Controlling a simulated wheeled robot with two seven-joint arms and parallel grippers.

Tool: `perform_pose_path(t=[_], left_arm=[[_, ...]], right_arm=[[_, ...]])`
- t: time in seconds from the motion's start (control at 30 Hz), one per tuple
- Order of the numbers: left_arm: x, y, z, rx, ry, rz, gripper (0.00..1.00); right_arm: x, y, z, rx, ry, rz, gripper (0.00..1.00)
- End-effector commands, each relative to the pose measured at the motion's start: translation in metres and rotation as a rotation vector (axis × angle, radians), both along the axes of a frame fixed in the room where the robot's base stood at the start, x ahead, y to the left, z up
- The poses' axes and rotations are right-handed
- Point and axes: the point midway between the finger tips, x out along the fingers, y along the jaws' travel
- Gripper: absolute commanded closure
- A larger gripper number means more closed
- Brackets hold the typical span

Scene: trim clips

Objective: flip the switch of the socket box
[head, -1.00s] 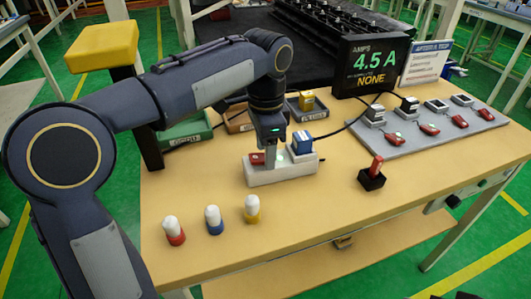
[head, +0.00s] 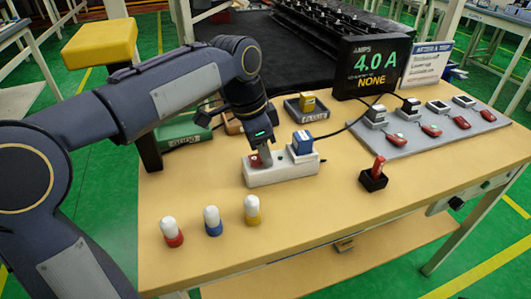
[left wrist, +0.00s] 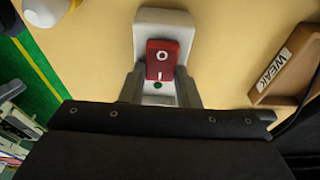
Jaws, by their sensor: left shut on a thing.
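The white socket box (head: 285,175) lies on the table with a red rocker switch (head: 255,161) at its left end and a blue plug (head: 303,143) at its right end. My left gripper (head: 266,157) is tilted down over the switch end, its fingers shut at the switch. In the left wrist view the red switch (left wrist: 162,60) shows its O and I marks, with a green spot just below it. One gripper finger lies on each side of its lower end; the exact contact is hard to see. My right gripper is not in view.
An amps display (head: 378,68) reads 4.0 A and NONE. A grey board (head: 440,135) with several red-tagged devices lies at right. A black holder (head: 373,181) with a red piece stands nearer. Three white-topped pegs stand at front left. Labelled trays sit behind the box.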

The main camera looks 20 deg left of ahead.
Motion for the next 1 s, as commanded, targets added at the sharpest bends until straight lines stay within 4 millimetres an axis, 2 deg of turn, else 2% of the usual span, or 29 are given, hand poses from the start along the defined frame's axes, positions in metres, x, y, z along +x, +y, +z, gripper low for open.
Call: perform_pose_path(t=[0.03,0.13,0.5,0.53,0.67,0.7,1.0], left_arm=[[-0.002,0.004,-0.006,-0.054,-0.035,0.008,0.94],[-0.002,0.005,-0.005,-0.136,-0.084,0.005,0.94],[-0.003,0.004,0.001,-0.177,-0.108,-0.001,0.94],[-0.003,0.004,0.000,-0.177,-0.108,-0.001,0.69],[-0.003,0.004,0.000,-0.176,-0.106,-0.001,0.52],[-0.003,0.004,0.000,-0.176,-0.106,-0.001,0.49],[-0.003,0.004,0.003,-0.175,-0.107,-0.001,0.49]], right_arm=[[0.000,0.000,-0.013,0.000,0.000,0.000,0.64],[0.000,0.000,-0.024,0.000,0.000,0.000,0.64],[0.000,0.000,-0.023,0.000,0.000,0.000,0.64],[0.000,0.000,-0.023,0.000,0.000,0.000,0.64],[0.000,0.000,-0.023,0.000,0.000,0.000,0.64],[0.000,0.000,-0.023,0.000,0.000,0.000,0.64],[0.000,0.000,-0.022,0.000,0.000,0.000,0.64]])
